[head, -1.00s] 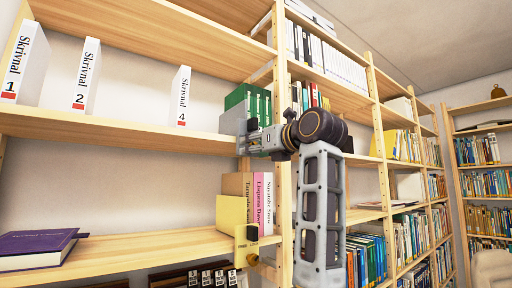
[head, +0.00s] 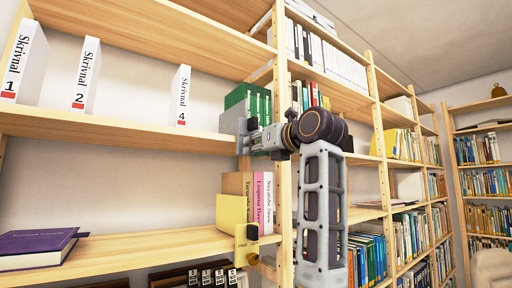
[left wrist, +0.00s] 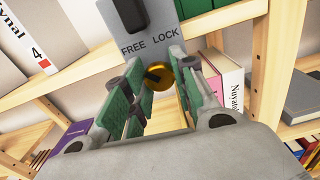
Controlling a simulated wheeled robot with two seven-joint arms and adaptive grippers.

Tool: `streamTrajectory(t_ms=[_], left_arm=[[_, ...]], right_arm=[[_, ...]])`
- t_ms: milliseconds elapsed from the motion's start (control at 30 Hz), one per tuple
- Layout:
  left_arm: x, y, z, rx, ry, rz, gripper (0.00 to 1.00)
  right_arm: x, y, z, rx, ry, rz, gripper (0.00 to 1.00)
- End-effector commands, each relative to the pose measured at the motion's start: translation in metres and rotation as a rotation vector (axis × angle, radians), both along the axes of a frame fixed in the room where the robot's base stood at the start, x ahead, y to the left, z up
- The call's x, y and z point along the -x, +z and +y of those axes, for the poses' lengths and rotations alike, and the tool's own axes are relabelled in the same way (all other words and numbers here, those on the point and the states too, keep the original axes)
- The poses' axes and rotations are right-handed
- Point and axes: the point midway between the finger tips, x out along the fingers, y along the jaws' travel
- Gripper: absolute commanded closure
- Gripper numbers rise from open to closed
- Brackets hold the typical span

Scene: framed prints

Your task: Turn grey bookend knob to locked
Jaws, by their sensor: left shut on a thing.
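The grey bookend (head: 232,121) stands at the right end of the middle shelf, beside green binders. In the left wrist view its grey plate (left wrist: 152,32) bears the words FREE and LOCK, with a round brass knob (left wrist: 161,77) below them. A dark mark shows on the knob's left part; its exact heading is hard to read. The knob is hidden in the head view. My right gripper is not in view.
A yellow bookend (head: 236,211) with its own plate stands on the shelf below, beside several books. White Skrivnal binders (head: 181,96) stand left on the middle shelf. A shelf upright (head: 284,200) is close by my arm. A purple book (head: 38,247) lies at lower left.

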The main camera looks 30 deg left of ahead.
Motion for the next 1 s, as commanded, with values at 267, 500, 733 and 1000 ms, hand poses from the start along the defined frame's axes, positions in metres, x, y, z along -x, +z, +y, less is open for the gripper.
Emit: streamTrajectory(t_ms=[267,500,733,1000], left_arm=[[-0.0009,0.0,-0.0003,-0.051,-0.002,0.128,0.97],[-0.0006,0.0001,-0.0002,-0.118,-0.002,0.288,0.97],[0.0001,0.0,0.0006,-0.184,0.0,0.45,0.97],[0.0006,0.0003,0.0007,-0.265,0.0,0.642,0.97]], right_arm=[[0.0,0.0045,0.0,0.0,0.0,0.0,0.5],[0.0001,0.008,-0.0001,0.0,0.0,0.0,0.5],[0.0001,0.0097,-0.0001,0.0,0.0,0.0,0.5],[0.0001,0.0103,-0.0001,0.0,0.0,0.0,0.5]])
